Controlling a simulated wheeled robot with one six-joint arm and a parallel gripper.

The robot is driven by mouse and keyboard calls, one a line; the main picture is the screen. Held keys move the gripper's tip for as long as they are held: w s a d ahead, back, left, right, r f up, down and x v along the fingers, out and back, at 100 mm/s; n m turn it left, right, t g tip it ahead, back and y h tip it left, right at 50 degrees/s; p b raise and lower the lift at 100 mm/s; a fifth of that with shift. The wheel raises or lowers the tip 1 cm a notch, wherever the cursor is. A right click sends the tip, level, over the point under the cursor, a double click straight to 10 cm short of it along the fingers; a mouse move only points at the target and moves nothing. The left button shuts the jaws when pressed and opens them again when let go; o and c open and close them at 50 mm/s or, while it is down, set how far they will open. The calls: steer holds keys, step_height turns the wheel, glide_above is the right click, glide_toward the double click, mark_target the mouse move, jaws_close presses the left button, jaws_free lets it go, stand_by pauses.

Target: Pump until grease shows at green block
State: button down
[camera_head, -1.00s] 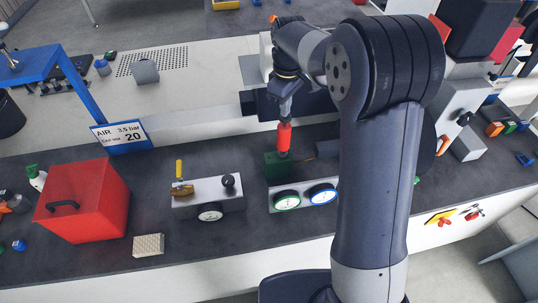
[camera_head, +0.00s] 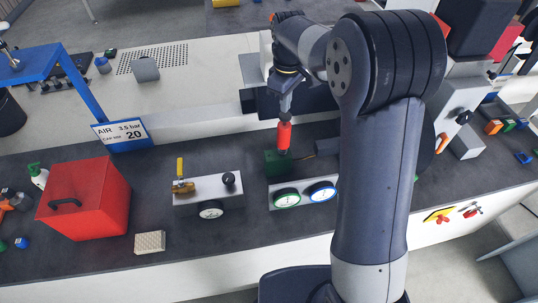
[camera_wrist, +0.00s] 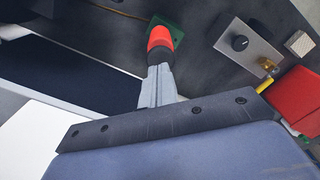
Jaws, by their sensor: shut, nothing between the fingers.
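The green block (camera_head: 274,163) sits on the dark bench behind two gauges, partly covered by a red grip with a black end (camera_head: 284,137). My gripper (camera_head: 285,108) is shut, pointing down, with its fingertips at the black end of the red grip. In the wrist view the fingers (camera_wrist: 158,88) meet the black end of the red grip (camera_wrist: 159,40), and the green block (camera_wrist: 174,29) shows behind it. I cannot tell whether they touch. No grease can be made out at the green block.
A green-ringed gauge (camera_head: 287,199) and a blue-ringed gauge (camera_head: 321,191) stand in front of the green block. Left are a grey block with a yellow-handled valve (camera_head: 207,193), a beige block (camera_head: 150,242) and a red box (camera_head: 84,200). Bare bench lies between them.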

steer(key=shift+f, duration=0.1)
steer(key=shift+f+b, duration=0.35)
steer(key=shift+f, duration=0.25)
steer(key=shift+f, duration=0.1)
steer(key=shift+f+b, duration=0.35)
steer(key=shift+f, duration=0.35)
step_height(320, 180, up, 3)
steer(key=shift+f+p, duration=0.15)
steer(key=shift+p, duration=0.9)
steer(key=shift+r, duration=0.8)
